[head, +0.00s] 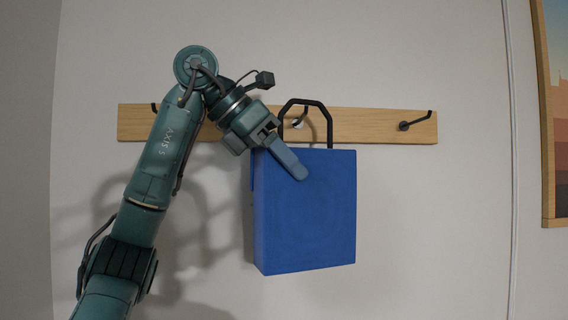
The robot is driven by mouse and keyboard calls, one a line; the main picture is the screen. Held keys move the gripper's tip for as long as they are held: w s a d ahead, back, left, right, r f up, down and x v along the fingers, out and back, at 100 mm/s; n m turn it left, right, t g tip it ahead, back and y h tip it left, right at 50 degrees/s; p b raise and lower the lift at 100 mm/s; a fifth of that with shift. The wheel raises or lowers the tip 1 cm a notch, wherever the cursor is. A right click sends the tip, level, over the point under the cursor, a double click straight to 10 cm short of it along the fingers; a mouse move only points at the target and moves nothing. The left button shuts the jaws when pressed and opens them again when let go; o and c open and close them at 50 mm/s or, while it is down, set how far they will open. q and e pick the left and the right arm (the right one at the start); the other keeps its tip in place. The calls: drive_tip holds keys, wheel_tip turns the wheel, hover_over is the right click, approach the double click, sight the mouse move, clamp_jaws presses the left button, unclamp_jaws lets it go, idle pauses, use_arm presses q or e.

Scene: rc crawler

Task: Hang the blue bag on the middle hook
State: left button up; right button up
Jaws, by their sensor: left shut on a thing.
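The blue bag (310,215) is a boxy block with a black loop handle (305,102) standing up from its top. It hangs upright in front of the wooden hook rail (365,125). The middle hook (301,116) shows through the handle's opening; I cannot tell whether the handle rests on it. My left gripper (285,155) is shut on the bag at its upper left corner, with one finger across the front face. The other finger is mostly hidden. My right gripper is not in view.
The right hook (416,121) on the rail is bare. The left hook (155,107) is partly hidden behind my left arm. A framed picture (553,110) hangs at the far right, with a white cable (511,160) running down the wall beside it. The wall below the rail is clear.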

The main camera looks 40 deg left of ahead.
use_arm(q)
drive_tip(key=shift+w+a+f, duration=0.25)
drive_tip(key=shift+w+a, duration=0.2)
drive_tip(key=shift+a, duration=0.1)
drive_tip(key=shift+w+a+f, duration=0.25)
drive_tip(key=shift+w+a, duration=0.15)
drive_tip(key=shift+a, duration=0.15)
drive_tip(key=o, duration=1.6)
